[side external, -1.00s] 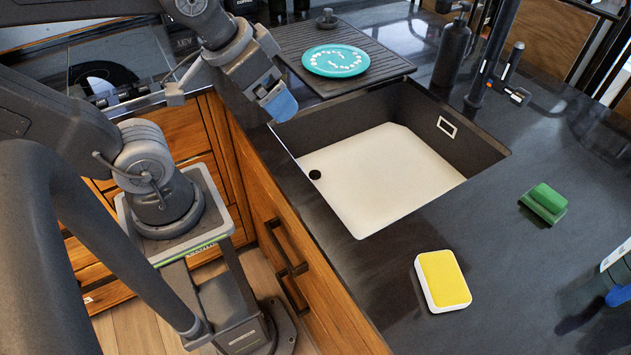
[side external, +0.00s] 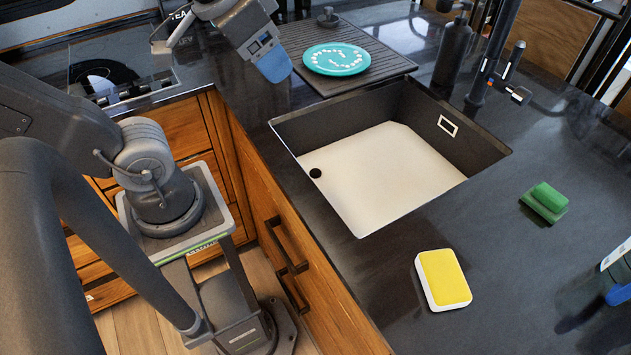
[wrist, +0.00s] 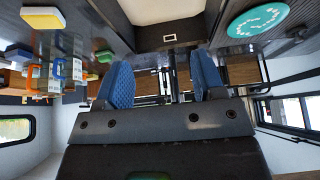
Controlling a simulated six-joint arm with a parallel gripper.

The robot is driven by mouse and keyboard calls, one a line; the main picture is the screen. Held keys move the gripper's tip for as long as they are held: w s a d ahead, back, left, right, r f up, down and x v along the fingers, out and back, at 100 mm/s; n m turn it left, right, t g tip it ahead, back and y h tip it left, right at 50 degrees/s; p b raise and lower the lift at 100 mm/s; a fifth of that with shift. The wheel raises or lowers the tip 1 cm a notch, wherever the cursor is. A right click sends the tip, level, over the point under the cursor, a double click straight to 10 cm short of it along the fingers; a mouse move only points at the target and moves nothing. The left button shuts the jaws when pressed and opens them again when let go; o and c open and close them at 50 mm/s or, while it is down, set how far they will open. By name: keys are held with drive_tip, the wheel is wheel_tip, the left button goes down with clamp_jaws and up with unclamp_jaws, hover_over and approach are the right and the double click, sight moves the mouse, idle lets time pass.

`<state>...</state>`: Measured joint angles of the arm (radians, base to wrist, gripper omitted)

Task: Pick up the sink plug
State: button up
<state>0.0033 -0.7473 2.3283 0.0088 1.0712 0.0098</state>
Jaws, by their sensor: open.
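The sink plug (side external: 328,17), a small dark grey disc with a knob on top, stands upright at the far end of the ribbed drainboard (side external: 385,65), behind the teal plate. My gripper (side external: 277,72) with its blue fingertips is in the air near the drainboard's left edge, apart from the plug. In the wrist view my gripper (wrist: 163,85) shows two blue fingers spread apart with nothing between them. I cannot make out the plug in the wrist view.
A teal plate (side external: 337,59) with white marks lies on the drainboard. The sink (side external: 385,175) is empty. A dark bottle (side external: 453,52) and a tap (side external: 490,60) stand behind it. A yellow sponge (side external: 444,277) and a green scrubber (side external: 546,200) lie on the counter.

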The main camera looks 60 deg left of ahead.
drive_tip(key=w+a+f+m+g+y, duration=0.2)
drive_tip(key=m+g+y, duration=0.1)
drive_tip(key=m, duration=0.3)
drive_tip(key=m+y, duration=1)
drive_tip(key=m, duration=0.4)
hover_over(318, 176)
drive_tip(key=d, duration=0.6)
drive_tip(key=f, duration=3.5)
drive_tip(key=shift+s+a+f, duration=0.15)
drive_tip(key=shift+s+f, duration=0.05)
drive_tip(key=shift+f, duration=0.1)
drive_tip(key=shift+a+f+g, duration=0.2)
drive_tip(key=shift+g, duration=0.1)
drive_tip(key=shift+s+x, duration=0.1)
drive_tip(key=shift+x, duration=1.65)
drive_tip(key=shift+s+x, duration=0.15)
drive_tip(key=shift+x, duration=1.65)
drive_tip(key=shift+r, duration=0.1)
drive_tip(key=c, duration=1)
